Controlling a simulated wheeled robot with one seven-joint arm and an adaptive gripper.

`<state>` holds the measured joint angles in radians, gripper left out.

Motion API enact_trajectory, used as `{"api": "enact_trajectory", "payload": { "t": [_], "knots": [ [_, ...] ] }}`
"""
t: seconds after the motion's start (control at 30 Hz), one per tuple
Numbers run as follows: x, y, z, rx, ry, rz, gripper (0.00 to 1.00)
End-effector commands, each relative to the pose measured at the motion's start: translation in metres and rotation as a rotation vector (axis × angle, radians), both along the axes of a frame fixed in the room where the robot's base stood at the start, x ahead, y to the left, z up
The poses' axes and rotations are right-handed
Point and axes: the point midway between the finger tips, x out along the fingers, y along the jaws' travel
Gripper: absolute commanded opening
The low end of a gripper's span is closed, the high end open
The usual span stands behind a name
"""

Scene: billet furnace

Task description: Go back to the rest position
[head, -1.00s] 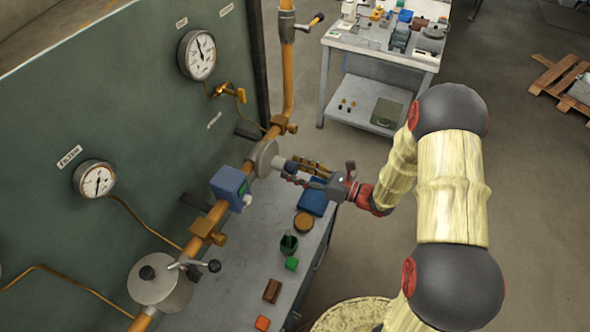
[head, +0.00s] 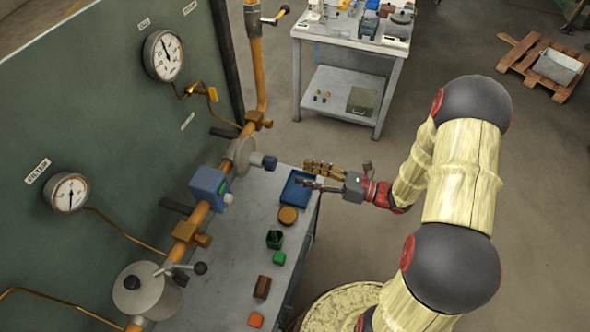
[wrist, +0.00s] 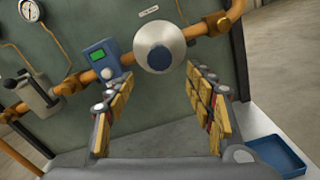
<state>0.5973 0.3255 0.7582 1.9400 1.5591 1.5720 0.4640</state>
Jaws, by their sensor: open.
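My gripper (head: 318,175) is open and empty. In the head view it is above the right edge of the grey bench, over the blue tray (head: 291,199). In the wrist view my gripper (wrist: 165,105) shows its two yellow-padded fingers spread apart, with nothing between them. The round grey flange with a blue knob (wrist: 158,55) on the pipe is ahead of the fingers and apart from them. It also shows in the head view as a disc with a blue knob (head: 269,162), to the left of my gripper.
The bench (head: 215,262) holds a round brown disc (head: 288,215), a dark green cup (head: 274,239) and small coloured blocks. A blue meter box (head: 207,185) sits on the orange pipe along the green panel.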

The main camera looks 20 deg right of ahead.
Motion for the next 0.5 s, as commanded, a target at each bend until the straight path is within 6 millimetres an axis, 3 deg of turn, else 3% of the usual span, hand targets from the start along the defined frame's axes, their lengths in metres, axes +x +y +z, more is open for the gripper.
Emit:
{"api": "enact_trajectory", "payload": {
  "t": [0.5],
  "knots": [
    [-0.0061, -0.0088, -0.0001, 0.001, 0.001, 0.0, 0.54]
  ]
}}
